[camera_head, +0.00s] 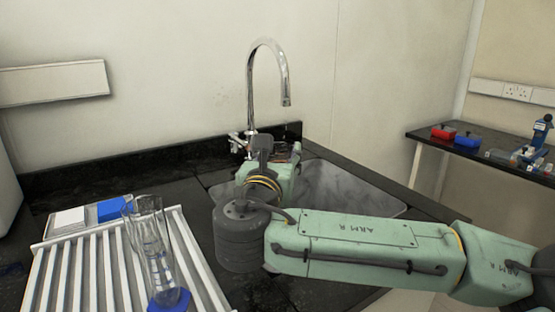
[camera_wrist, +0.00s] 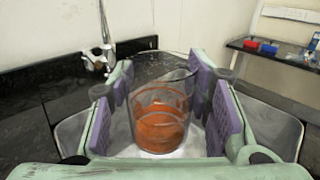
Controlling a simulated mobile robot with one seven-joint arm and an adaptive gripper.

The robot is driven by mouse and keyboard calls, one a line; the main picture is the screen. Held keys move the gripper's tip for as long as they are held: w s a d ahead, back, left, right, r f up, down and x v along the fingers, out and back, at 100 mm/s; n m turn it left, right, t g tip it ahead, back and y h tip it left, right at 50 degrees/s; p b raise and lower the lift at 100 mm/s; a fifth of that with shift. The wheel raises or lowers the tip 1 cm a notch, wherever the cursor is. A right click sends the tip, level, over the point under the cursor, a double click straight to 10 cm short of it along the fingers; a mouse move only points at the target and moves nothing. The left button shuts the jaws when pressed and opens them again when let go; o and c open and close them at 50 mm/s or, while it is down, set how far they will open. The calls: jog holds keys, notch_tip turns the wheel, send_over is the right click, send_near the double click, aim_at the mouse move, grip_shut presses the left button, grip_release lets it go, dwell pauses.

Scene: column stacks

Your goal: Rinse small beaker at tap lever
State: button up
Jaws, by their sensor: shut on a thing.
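The small beaker (camera_wrist: 160,122) is clear and shows orange-brown inside. In the wrist view it stands roughly upright between the purple pads of my gripper (camera_wrist: 182,108), which is shut on it, above the sink basin (camera_wrist: 268,128). The tap lever (camera_wrist: 97,60) is at the left in the wrist view, apart from the beaker. In the head view the tall chrome tap (camera_head: 284,85) arches over the sink, and its lever (camera_head: 236,144) is at its base.
A white drying rack (camera_head: 50,280) at left holds a tall glass cylinder (camera_head: 150,245) with a blue base. A blue box (camera_head: 111,210) lies behind it. A side bench (camera_head: 440,139) at right carries a red box (camera_head: 443,132), a blue box (camera_head: 467,140) and a microscope.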

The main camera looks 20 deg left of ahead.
jog(key=w+a+f+b, duration=0.1)
jog(key=w+a+f, duration=0.1)
jog(key=w, duration=1)
jog(key=shift+a+f, duration=0.15)
jog(key=shift+f, duration=0.1)
jog(key=shift+d, duration=0.2)
dwell(0.4)
jog(key=shift+d, duration=0.4)
jog(key=shift+a, duration=0.1)
jog(key=shift+a, duration=0.5)
jog(key=shift+d, duration=0.2)
jog(key=shift+d, duration=0.4)
jog(key=shift+a, duration=0.1)
